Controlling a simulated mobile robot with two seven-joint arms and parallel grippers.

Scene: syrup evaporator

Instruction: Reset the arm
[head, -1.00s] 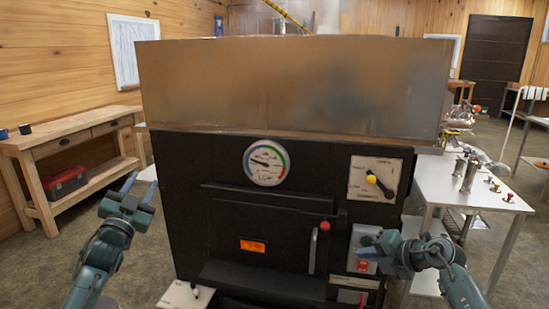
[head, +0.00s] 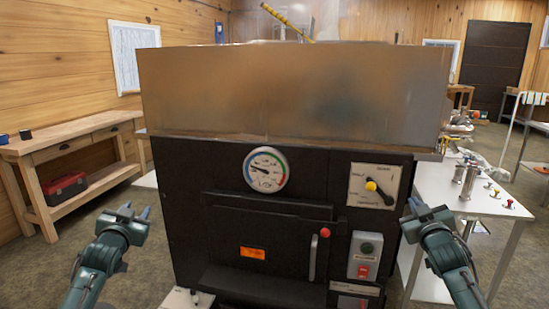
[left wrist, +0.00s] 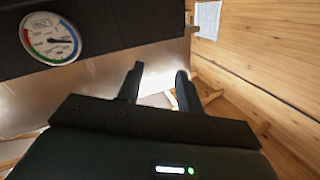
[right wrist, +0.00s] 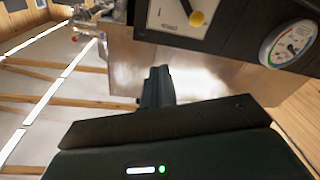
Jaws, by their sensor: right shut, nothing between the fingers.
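My left gripper (head: 137,210) is raised in front of the left side of the black evaporator front and touches nothing. In the left wrist view its two fingers (left wrist: 159,85) stand apart with nothing between them.
A white table (head: 470,200) stands right, a wooden bench (head: 75,140) left.

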